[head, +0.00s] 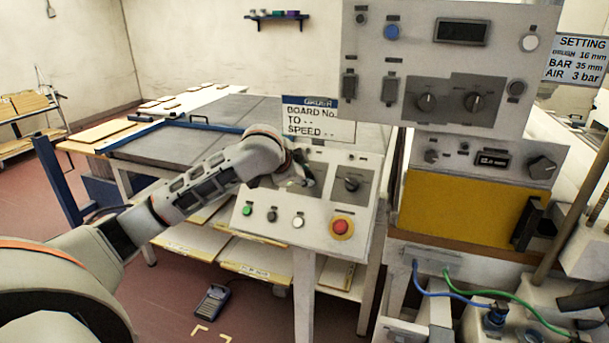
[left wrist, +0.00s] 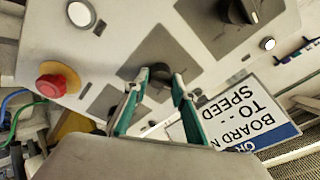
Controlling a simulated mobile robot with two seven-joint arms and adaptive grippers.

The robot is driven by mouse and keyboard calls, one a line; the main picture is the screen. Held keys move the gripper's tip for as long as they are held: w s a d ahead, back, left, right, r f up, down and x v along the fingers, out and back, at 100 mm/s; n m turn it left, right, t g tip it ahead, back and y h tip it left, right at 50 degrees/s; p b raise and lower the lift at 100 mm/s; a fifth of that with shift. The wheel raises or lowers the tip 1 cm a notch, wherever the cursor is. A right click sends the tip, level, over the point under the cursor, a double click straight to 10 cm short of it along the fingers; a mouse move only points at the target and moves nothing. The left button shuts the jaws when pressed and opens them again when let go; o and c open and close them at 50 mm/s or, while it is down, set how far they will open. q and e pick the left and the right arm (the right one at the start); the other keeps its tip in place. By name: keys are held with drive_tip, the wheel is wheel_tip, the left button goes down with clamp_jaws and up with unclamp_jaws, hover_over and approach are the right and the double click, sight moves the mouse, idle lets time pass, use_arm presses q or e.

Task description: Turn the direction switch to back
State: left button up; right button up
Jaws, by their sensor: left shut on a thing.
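The sloped control panel (head: 322,243) stands in the middle of the head view, with a dark rotary switch (head: 352,183) on its right side. My left gripper (head: 304,180) reaches the panel just left of that switch. In the left wrist view its two green fingers (left wrist: 157,92) close around the sides of a black knob (left wrist: 161,76) on a dark plate. A second black knob (left wrist: 236,10) sits at the top right, clear of the fingers. I cannot read labels or the gripped knob's pointer. My right gripper is not seen.
A red emergency stop (head: 342,227) and a white button (head: 298,220) are on the panel's lower part, near my gripper. A hanging sign (head: 318,117) is just above. A taller cabinet (head: 437,70) stands on the right, a grey worktable (head: 190,145) behind left.

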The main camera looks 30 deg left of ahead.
use_arm(q)
drive_tip(key=n, duration=0.5)
drive_tip(key=shift+f+y, duration=0.1)
drive_tip(key=shift+y, duration=0.3)
drive_tip(key=o, duration=1.1)
drive_tip(key=shift+s+r, duration=0.25)
drive_tip(key=shift+r, duration=0.05)
drive_tip(key=v, duration=1.1)
drive_tip(key=shift+s+d, duration=0.15)
